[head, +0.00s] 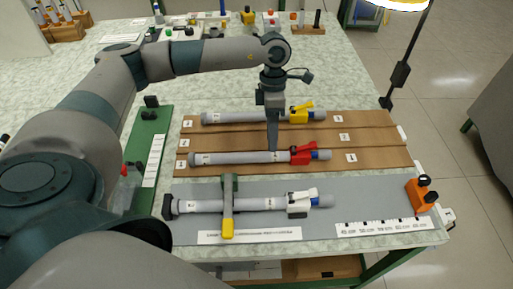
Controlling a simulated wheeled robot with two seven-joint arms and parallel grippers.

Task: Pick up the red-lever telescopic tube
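The red-lever telescopic tube (236,157) lies across the brown rack in the middle of the head view. My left gripper (273,148) points down over this tube, left of the red clamp. Its fingertip overlaps the tube's far edge in the picture; I cannot tell whether it touches. Only one finger shows clearly, so its opening is hidden. My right gripper is not in view.
A yellow-lever tube (240,118) lies behind on the rack (375,130). A white-lever tube (260,204) lies in front on a grey mat (370,205), under a green-and-yellow bar (228,205). An orange block (418,196) stands at right. A lamp post (400,75) rises at the right edge.

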